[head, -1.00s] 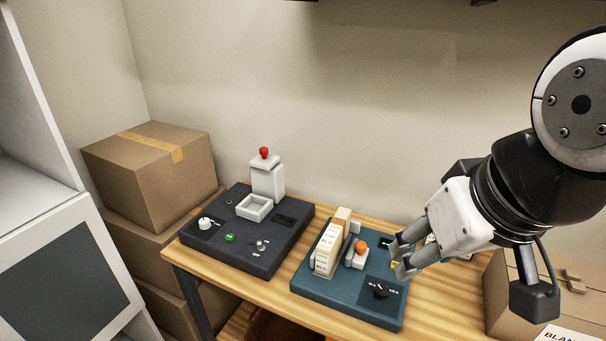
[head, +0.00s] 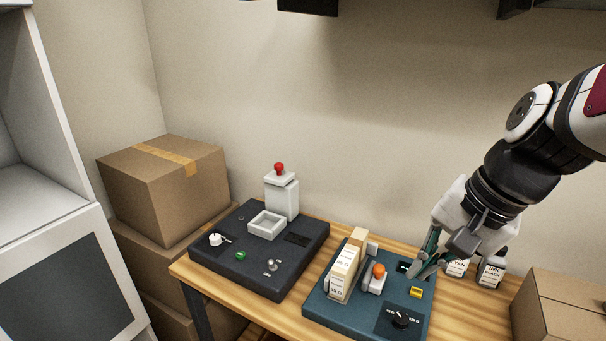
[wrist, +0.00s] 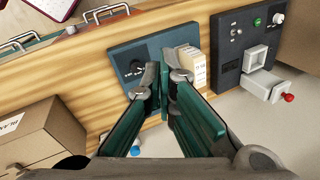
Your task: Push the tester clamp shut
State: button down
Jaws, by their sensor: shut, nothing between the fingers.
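The tester is a teal panel (head: 322,312) on the wooden table, also in the wrist view (wrist: 120,58). Its clamp (head: 376,283) is a pale block with an orange knob (head: 379,270). A cream labelled box (head: 345,272) stands on the panel just left of the clamp. The panel also has a black dial (head: 401,319) and a yellow part (head: 417,292). My gripper (head: 424,272) is shut and empty, to the right of the clamp and apart from it. In the wrist view its fingers (wrist: 162,80) hide part of the panel, including the clamp.
A dark panel (head: 250,275) with a white tray and a red-topped press (head: 281,195) stands to the left. Cardboard boxes are at the left (head: 165,190) and front right (head: 560,308).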

jog(key=w+d+f+m+t+y+b, duration=0.2)
jog(key=w+d+f+m+y+b, duration=0.1)
jog(key=w+d+f+m, duration=0.9)
jog(key=d+f+m+b, duration=0.1)
jog(key=d+f+m, duration=0.2)
jog(key=f+m, duration=0.2)
jog(key=shift+d+t, duration=0.4)
jog(key=shift+w+f, duration=0.1)
jog(key=shift+f, duration=0.05)
send_near(381, 281)
jog(key=f, duration=0.2)
jog(key=d+b, duration=0.1)
jog(key=shift+s+d+f, duration=0.15)
jog(key=shift+s+f, duration=0.25)
jog(key=shift+w+a+f, duration=0.15)
jog(key=shift+w+a, duration=0.65)
jog(key=shift+a, duration=0.1)
jog(key=shift+w+a, duration=0.6)
